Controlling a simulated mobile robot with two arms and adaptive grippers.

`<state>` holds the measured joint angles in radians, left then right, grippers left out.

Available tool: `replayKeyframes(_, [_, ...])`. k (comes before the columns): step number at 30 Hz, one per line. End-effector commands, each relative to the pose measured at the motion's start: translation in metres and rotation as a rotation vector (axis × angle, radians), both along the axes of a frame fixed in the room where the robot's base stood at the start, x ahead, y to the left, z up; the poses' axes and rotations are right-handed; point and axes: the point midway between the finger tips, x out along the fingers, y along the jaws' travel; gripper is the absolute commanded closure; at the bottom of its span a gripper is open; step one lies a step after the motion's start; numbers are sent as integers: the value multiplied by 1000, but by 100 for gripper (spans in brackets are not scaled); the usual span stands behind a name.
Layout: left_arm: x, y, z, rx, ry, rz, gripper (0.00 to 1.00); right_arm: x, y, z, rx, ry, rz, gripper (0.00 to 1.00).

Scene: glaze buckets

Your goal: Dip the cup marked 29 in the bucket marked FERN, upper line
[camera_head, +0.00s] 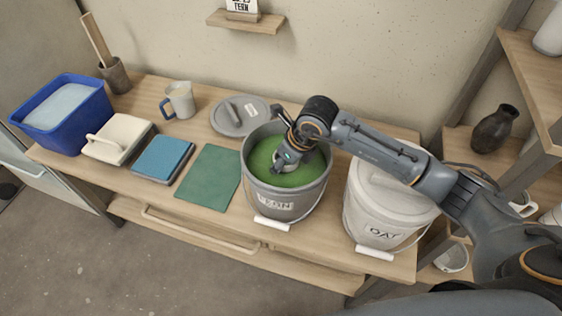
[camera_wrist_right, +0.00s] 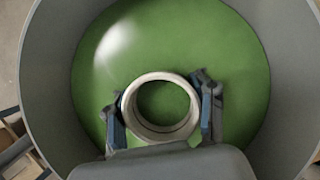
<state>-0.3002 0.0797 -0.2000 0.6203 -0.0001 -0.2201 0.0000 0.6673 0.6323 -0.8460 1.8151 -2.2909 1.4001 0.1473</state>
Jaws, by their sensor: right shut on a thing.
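The grey bucket (camera_head: 262,190) on the worktable has a label on its front that seems to read FERN. It is open and holds green glaze (camera_head: 264,160); it also surrounds the right wrist view (camera_wrist_right: 45,80). My right gripper (camera_head: 288,160) points down inside the bucket. It is shut on a pale, round cup (camera_wrist_right: 160,129), one finger on each side. The cup's rim faces the wrist camera, with green showing inside and around it. I cannot tell how deep it sits. Its mark is hidden. My left gripper is not in view.
A lidded white bucket (camera_head: 385,205) marked OAT stands to the right, under my right arm.

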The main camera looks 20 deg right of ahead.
Motion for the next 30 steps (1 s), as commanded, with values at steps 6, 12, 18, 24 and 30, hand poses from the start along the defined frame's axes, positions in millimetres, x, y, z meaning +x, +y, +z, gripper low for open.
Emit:
replayKeyframes(6, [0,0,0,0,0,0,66,0,0,1,1,-1,0,84])
replayKeyframes(12, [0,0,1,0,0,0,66,0,0,2,1,-1,0,84])
replayKeyframes(18, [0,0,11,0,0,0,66,0,0,17,1,-2,0,84])
replayKeyframes(24, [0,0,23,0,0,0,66,1,0,37,1,-2,0,84])
replayKeyframes(30, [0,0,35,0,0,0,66,0,0,57,0,-2,1,84])
